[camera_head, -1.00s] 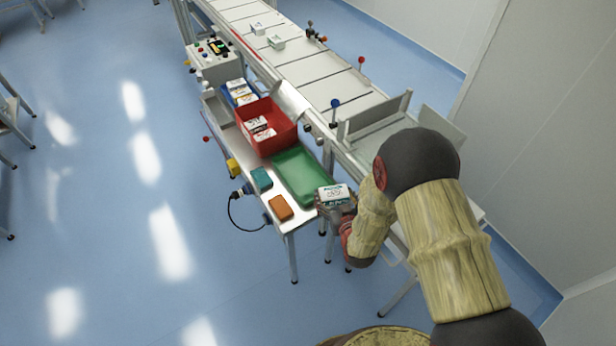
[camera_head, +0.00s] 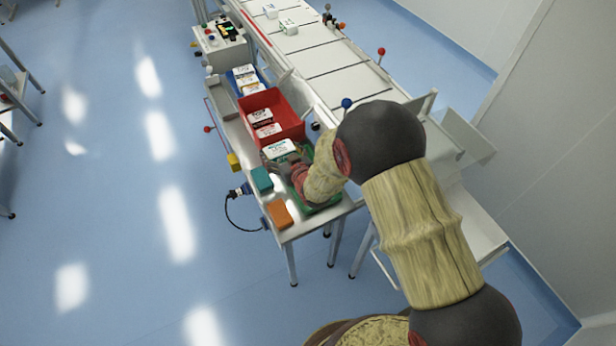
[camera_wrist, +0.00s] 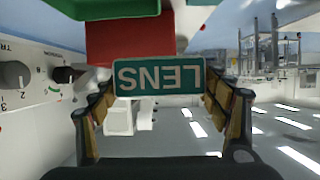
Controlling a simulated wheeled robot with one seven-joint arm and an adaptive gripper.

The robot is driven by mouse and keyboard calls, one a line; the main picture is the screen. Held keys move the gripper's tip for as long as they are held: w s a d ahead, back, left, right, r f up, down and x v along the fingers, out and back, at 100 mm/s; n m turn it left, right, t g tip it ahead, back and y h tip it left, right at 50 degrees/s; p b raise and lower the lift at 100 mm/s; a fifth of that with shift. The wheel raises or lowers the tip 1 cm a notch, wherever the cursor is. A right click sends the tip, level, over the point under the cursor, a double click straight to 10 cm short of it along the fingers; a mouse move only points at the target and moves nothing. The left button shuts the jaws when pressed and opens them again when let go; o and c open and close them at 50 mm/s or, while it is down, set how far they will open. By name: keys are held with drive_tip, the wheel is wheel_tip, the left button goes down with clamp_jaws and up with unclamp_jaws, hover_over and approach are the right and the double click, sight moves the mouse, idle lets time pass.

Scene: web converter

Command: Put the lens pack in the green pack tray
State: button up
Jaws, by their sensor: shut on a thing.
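The lens pack (camera_head: 281,149), a white box with green print, is held in my gripper (camera_head: 288,161) at the far end of the green pack tray, beside the red bin. In the wrist view, the pack's teal LENS face (camera_wrist: 160,77) appears upside down between the two fingers. The green pack tray (camera_head: 325,206) is mostly hidden by my arm in the head view. Part of it shows at the top of the wrist view (camera_wrist: 195,16). The pack appears above the tray, but I cannot tell the gap.
The red bin (camera_head: 292,126) holds white packs and stands just beyond my gripper. A blue bin (camera_head: 236,80) stands behind it. Teal (camera_head: 262,181) and orange (camera_head: 279,214) blocks lie on the table's left side. The conveyor (camera_head: 345,78) runs along the right.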

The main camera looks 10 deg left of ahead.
drive_tip(key=d+f+b, duration=0.1)
drive_tip(key=d+f, duration=0.1)
drive_tip(key=d, duration=0.1)
drive_tip(key=d+f, duration=0.2)
drive_tip(key=f, duration=0.1)
drive_tip(key=d+f+b, duration=0.1)
drive_tip(key=d+f, duration=0.1)
drive_tip(key=d, duration=0.1)
drive_tip(key=shift+s+d+f+b, duration=0.15)
drive_tip(key=shift+s+d+b, duration=0.1)
drive_tip(key=shift+d+b, duration=0.1)
drive_tip(key=shift+d+f+b, duration=0.15)
drive_tip(key=shift+f+b, duration=0.3)
drive_tip(key=shift+f, duration=0.45)
drive_tip(key=shift+d+f+b, duration=0.15)
drive_tip(key=shift+f+b, duration=0.25)
drive_tip(key=shift+f, duration=0.5)
drive_tip(key=shift+f, duration=0.15)
drive_tip(key=o, duration=1)
